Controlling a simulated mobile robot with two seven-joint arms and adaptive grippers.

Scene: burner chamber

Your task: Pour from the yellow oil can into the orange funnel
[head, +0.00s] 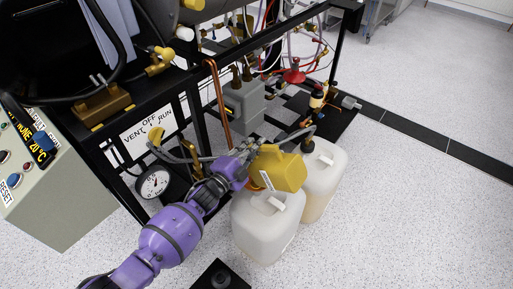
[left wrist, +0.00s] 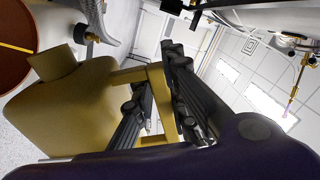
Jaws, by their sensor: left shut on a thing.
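The yellow oil can (head: 283,168) is held in the air above the white jerrycans in the head view. My left gripper (head: 247,153) is shut on its handle. In the left wrist view the can's body (left wrist: 80,105) fills the left side, and its handle (left wrist: 158,95) lies between the dark fingers (left wrist: 155,105). A round orange-brown surface (left wrist: 18,50) shows beyond the can at the upper left; I cannot tell for certain that it is the orange funnel. My right gripper is not in view.
Two white jerrycans, one in front (head: 262,228) and one behind (head: 328,180), stand on the floor below the can. The burner frame with hoses, a copper pipe (head: 217,105) and a pressure gauge (head: 153,184) stands close behind. The floor at right is clear.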

